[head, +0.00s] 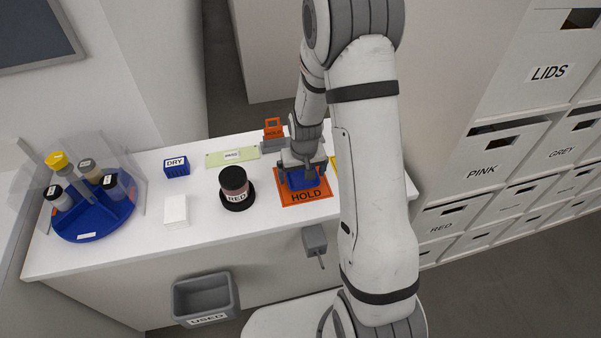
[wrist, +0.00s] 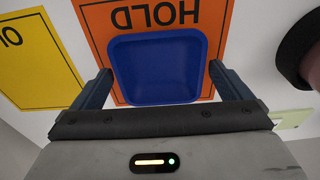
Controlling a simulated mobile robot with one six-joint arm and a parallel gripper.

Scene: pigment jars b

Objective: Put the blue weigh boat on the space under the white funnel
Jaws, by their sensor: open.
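The blue weigh boat (wrist: 158,70) is a shallow square tray with rounded corners. It lies on the orange HOLD sheet (wrist: 228,12), on the white counter. In the head view the boat (head: 306,185) shows partly below my gripper (head: 302,178), and the sheet (head: 290,199) spreads around it. My gripper is open above the boat; in the wrist view its fingers (wrist: 160,73) stand on either side of the boat, with narrow gaps. I cannot make out a white funnel or the space under it; my arm hides part of the counter.
A black-lidded RED jar (head: 236,187) stands left of the sheet. Further left are a white block (head: 176,211), a blue DRY box (head: 176,167) and a blue carousel (head: 92,225) with several jars. A yellow sheet (wrist: 35,60) lies beside the orange one. A USED bin (head: 206,298) is below.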

